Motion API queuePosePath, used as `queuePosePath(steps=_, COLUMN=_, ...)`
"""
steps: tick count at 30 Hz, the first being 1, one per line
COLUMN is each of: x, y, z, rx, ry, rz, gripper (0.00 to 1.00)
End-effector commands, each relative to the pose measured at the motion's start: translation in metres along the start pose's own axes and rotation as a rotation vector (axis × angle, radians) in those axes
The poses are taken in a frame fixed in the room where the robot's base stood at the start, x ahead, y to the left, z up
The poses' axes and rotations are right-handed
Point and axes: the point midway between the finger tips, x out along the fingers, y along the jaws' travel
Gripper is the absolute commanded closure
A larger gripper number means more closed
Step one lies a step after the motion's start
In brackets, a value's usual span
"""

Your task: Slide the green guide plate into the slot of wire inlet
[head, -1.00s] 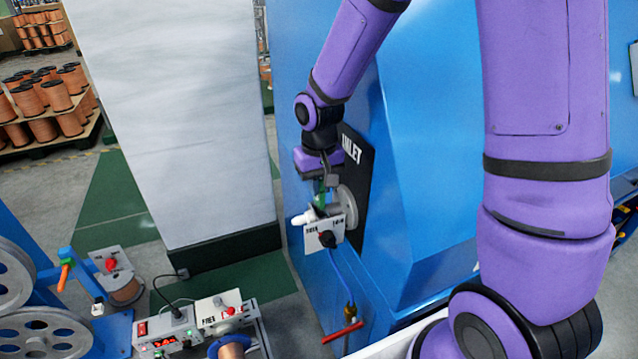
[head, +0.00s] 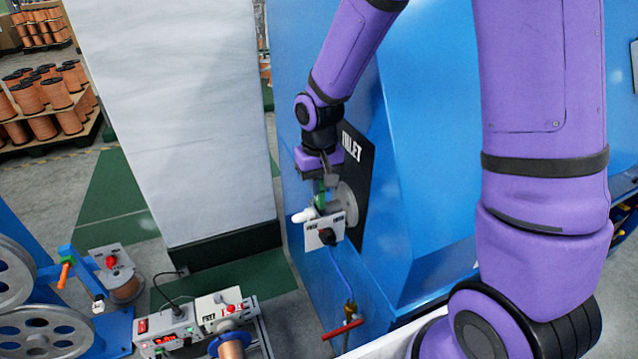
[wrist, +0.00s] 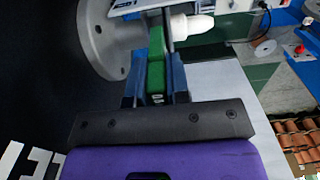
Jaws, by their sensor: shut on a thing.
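My gripper (head: 323,182) is shut on the green guide plate (wrist: 156,62), which stands lengthwise between the two fingers in the wrist view. The wire inlet (head: 346,203) is a grey round flange on a black panel marked INLET, on the blue machine. In the wrist view the inlet flange (wrist: 98,38) lies just left of the plate. A white nozzle (wrist: 192,25) sticks out on the plate's other side. The plate's far end is close to the inlet body. The slot is hidden, so I cannot tell whether the plate is in it.
A small white switch box (head: 325,231) with a black knob hangs below the inlet. A blue hose (head: 342,272) runs down to a red-handled valve (head: 343,330). A tall white block (head: 180,120) stands to the left. A control box (head: 165,334) sits lower left.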

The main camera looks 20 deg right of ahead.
Motion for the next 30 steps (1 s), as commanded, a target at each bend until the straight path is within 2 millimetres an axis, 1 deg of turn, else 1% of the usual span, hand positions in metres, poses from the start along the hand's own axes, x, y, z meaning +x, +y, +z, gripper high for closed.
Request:
queuePosePath(steps=14, x=0.001, y=0.000, z=0.000, rx=0.000, ry=0.000, rz=0.000, gripper=1.00)
queuePosePath(steps=30, x=0.016, y=0.001, z=0.000, rx=0.001, ry=-0.001, rz=0.001, gripper=1.00)
